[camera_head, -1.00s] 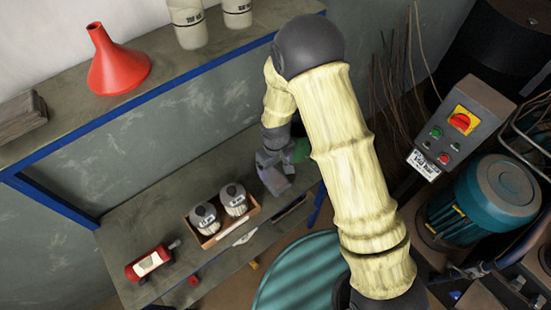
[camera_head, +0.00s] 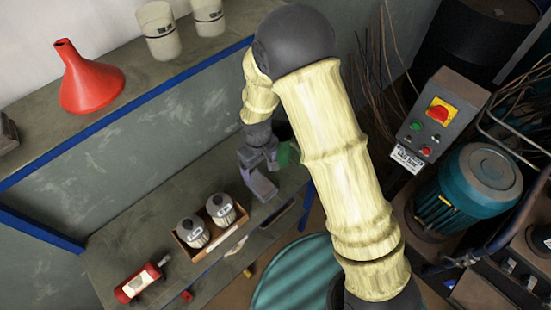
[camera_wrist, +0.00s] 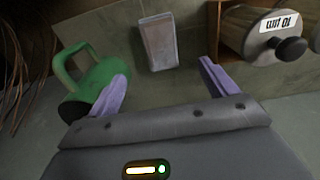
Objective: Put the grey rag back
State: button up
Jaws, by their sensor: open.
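My gripper (camera_head: 262,178) is over the lower bench, right of the wooden box with two canisters. In the wrist view my gripper (camera_wrist: 166,88) has its two purple-grey fingers apart, with nothing between the tips. A flat grey-pink block-like thing (camera_wrist: 159,42) lies on the bench just beyond the fingertips. I cannot tell whether it is the grey rag. No cloth shows clearly as the grey rag in either view. My gripper and arm hide part of the bench in the head view.
A green can with a handle (camera_wrist: 98,80) stands by the left finger. The wooden box (camera_head: 212,248) holds labelled canisters. A red tool (camera_head: 139,281) lies at the bench's left. A red funnel (camera_head: 90,82) stands on the upper shelf. A switch box (camera_head: 437,118) is at right.

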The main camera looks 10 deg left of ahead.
jog(key=shift+d, duration=0.1)
jog(key=s+d+r+m+t, duration=0.1)
jog(key=s+d+r+m, duration=0.1)
jog(key=d+r, duration=0.4)
jog(key=s+d+r+m, duration=0.2)
jog(key=d+r+m, duration=0.2)
jog(key=d, duration=0.6)
jog(key=s+d+r+m+t, duration=0.1)
jog(key=s+d+r+m, duration=0.2)
jog(key=d+r, duration=0.5)
jog(key=shift+d+m+t, duration=0.3)
jog(key=shift+d+m, duration=0.2)
jog(key=shift+d, duration=0.1)
